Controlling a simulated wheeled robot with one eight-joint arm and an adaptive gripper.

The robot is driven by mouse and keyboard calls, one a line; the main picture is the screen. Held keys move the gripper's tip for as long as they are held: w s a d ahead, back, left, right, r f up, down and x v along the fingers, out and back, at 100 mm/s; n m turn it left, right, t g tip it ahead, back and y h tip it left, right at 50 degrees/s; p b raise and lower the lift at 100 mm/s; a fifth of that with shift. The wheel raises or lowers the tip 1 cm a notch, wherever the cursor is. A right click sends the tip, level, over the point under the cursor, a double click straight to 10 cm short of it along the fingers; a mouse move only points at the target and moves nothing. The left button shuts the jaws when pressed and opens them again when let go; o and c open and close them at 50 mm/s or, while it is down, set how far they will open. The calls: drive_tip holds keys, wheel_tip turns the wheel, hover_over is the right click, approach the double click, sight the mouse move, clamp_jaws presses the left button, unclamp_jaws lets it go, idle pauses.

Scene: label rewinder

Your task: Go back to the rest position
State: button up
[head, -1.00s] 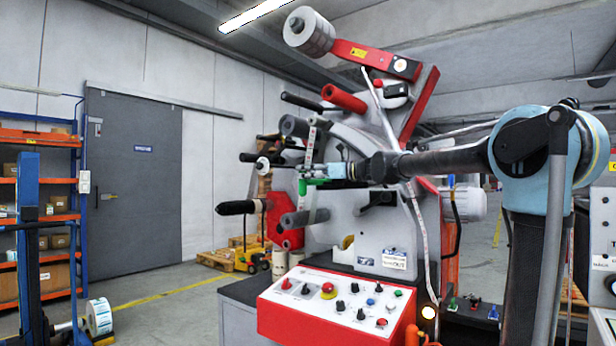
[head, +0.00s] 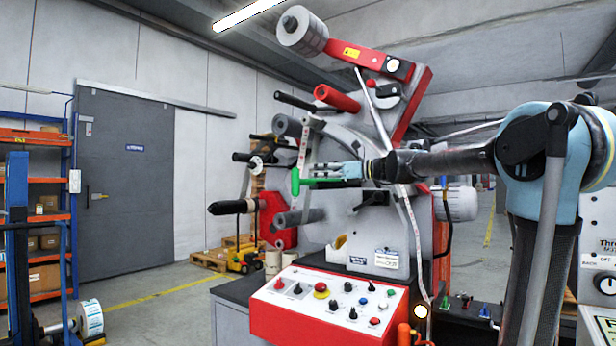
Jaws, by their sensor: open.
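The label rewinder (head: 355,225) stands in the middle, with grey rollers, a red upper arm and a web strip running down its front. My arm reaches in from the right, and my gripper (head: 345,173) is in front of the machine's round plate. Its small pale-blue and grey fingers point left.
A red-edged control panel (head: 335,305) with knobs and buttons sits below my gripper. A blue-and-orange shelf (head: 45,215) and a label roll (head: 90,318) are at left. A yellow pallet truck (head: 243,257) stands behind.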

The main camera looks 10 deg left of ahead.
drive_tip(key=s+d+f+n+h, duration=0.6)
drive_tip(key=s+d+f, duration=0.4)
drive_tip(key=f, duration=0.8)
drive_tip(key=s+d+f+n+h, duration=0.5)
drive_tip(key=s+d+f, duration=0.5)
drive_tip(key=d+f, duration=0.5)
drive_tip(key=s+d+f+n+h, duration=0.6)
drive_tip(key=d+f, duration=0.7)
drive_tip(key=f, duration=0.8)
drive_tip(key=s+n, duration=0.2)
drive_tip(key=s, duration=0.2)
drive_tip(key=shift+s+d+n+g+h, duration=0.15)
drive_tip(key=shift+s+n+g+h, duration=0.15)
drive_tip(key=shift+n, duration=0.1)
drive_tip(key=shift+w, duration=0.1)
drive_tip(key=shift+w+f, duration=0.15)
drive_tip(key=shift+w, duration=0.3)
